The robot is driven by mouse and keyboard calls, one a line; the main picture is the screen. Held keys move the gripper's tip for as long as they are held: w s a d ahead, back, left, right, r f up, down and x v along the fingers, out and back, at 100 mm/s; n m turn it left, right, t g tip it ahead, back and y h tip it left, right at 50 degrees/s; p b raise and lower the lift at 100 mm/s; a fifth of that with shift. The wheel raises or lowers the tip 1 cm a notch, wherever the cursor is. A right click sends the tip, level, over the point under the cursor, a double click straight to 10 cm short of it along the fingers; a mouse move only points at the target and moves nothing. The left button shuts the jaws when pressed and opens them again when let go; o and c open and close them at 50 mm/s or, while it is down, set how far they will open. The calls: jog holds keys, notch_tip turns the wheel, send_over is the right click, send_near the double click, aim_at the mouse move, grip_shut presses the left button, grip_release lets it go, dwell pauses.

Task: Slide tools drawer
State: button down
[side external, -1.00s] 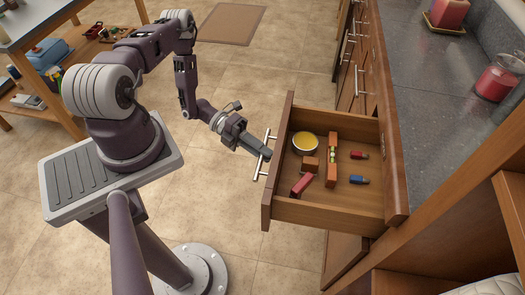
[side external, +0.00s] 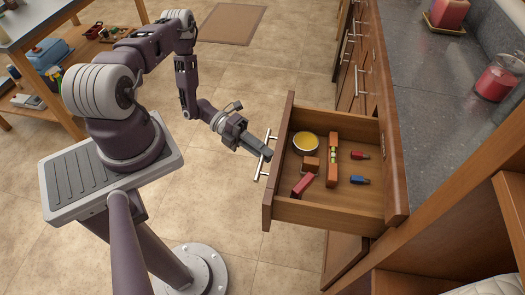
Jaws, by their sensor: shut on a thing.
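The wooden drawer (side external: 330,212) is pulled well out of the counter cabinet. Inside it are a round yellow-topped tin (side external: 306,142), a wooden divider or level with small greenish parts (side external: 333,160), a small orange-brown block (side external: 311,164), a red item (side external: 302,186), a small red piece (side external: 360,155) and a small blue piece (side external: 360,180). The silver bar handle (side external: 262,168) is on the drawer's front. My gripper (side external: 266,154) is at the handle, shut on it. The fingertips are partly hidden against the bar and drawer front.
A grey countertop (side external: 430,130) runs above the cabinet, with a red jar (side external: 497,80) and a red candle on a tray (side external: 445,12). A wooden shelf table (side external: 70,75) stands at the left. The tiled floor (side external: 265,75) is clear around the drawer front.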

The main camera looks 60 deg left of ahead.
send_over(297, 169)
dwell(0.4)
jog(key=c, duration=1.7)
grip_release()
jog(key=shift+s, duration=0.1)
jog(key=v, duration=0.7)
jog(key=shift+r, duration=0.15)
